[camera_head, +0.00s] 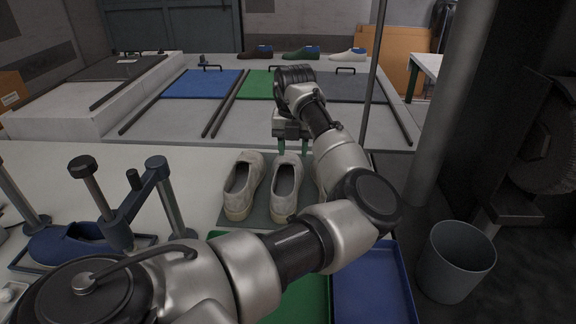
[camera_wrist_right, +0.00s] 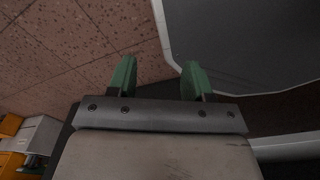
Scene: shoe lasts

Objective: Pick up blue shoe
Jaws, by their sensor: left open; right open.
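A blue shoe (camera_head: 68,244) sits at the lower left of the head view, on the white table inside a dark metal fixture. The fixture's posts and my left arm partly hide it. My left gripper (camera_head: 294,150) has green fingertips, points down and is open and empty.
The beige shoes stand on a grey mat (camera_head: 233,219). Blue (camera_head: 202,84) and green panels lie behind, with several shoes on the far ledge. A blue tray (camera_head: 374,290) and grey bin (camera_head: 456,262) are at lower right. A thin pole rises right of my left gripper.

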